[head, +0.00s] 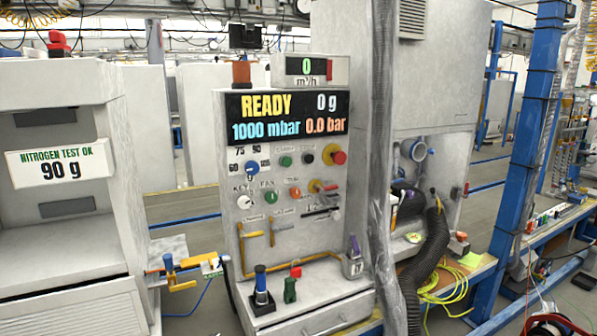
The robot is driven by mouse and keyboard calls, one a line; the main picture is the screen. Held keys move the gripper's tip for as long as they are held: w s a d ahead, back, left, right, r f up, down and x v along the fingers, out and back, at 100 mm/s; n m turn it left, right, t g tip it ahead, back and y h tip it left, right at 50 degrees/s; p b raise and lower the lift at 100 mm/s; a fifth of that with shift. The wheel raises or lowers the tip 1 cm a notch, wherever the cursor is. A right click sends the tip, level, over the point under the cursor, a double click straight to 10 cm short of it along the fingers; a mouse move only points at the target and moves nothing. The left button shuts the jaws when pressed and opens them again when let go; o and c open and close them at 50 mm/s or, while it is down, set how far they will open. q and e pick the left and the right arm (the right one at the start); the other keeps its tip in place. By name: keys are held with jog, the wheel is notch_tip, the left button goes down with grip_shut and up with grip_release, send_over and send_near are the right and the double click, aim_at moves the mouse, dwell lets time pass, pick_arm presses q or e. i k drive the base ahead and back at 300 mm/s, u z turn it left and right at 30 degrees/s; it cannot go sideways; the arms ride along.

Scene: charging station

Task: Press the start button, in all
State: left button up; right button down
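The charging station's grey control panel (262,230) stands in the middle of the head view, with its display (287,117) reading READY, 0 g, 1000 mbar and 0.0 bar. A green button (286,161) is in the upper row, beside a black button (308,159) and a red mushroom button (339,158). A second green button (271,197) and an orange-red one (295,192) sit in the row below. The small labels are too blurred to tell which is the start button. Neither of my grippers is in view.
A thick grey vertical pipe (380,130) stands just right of the panel, with a black corrugated hose (425,262) beside it. The panel front looks unobstructed.

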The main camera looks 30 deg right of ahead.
aim_at(286, 162)
jog(key=k, duration=0.85)
jog(key=z, duration=0.55)
jog(key=i, duration=0.6)
jog(key=z, duration=0.7)
jog(key=i, duration=0.95)
jog(key=u, duration=0.95)
jog(key=i, duration=0.65)
jog(key=u, duration=0.75)
